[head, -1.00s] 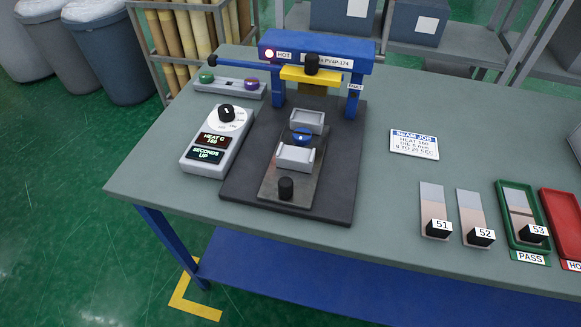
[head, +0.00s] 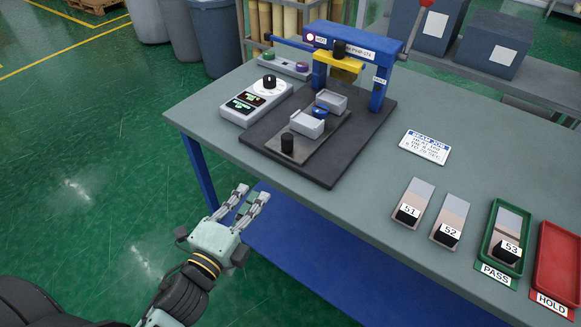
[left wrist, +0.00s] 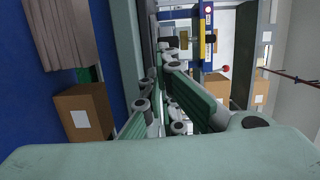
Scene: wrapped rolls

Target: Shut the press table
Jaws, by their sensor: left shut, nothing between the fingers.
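The press table (head: 318,138) is a grey sliding plate with a black knob (head: 287,143) at its front end. It carries two light grey blocks (head: 307,123) with a small blue piece (head: 320,112) between them. It lies on a dark base (head: 325,172) and sticks out in front of the blue press frame (head: 381,90) and its yellow bar (head: 340,66). My left gripper (head: 252,194) is shut and empty, low in front of the bench's near edge, apart from the knob. In the left wrist view its green fingers fill the middle, with the yellow bar (left wrist: 202,34) beyond. My right gripper is out of view.
A control box with a dial (head: 255,100) stands left of the base. A job card (head: 425,147), sample strips (head: 413,203), a green PASS tray (head: 489,240) and a red HOLD tray (head: 541,268) lie to the right. Floor left of the bench is clear.

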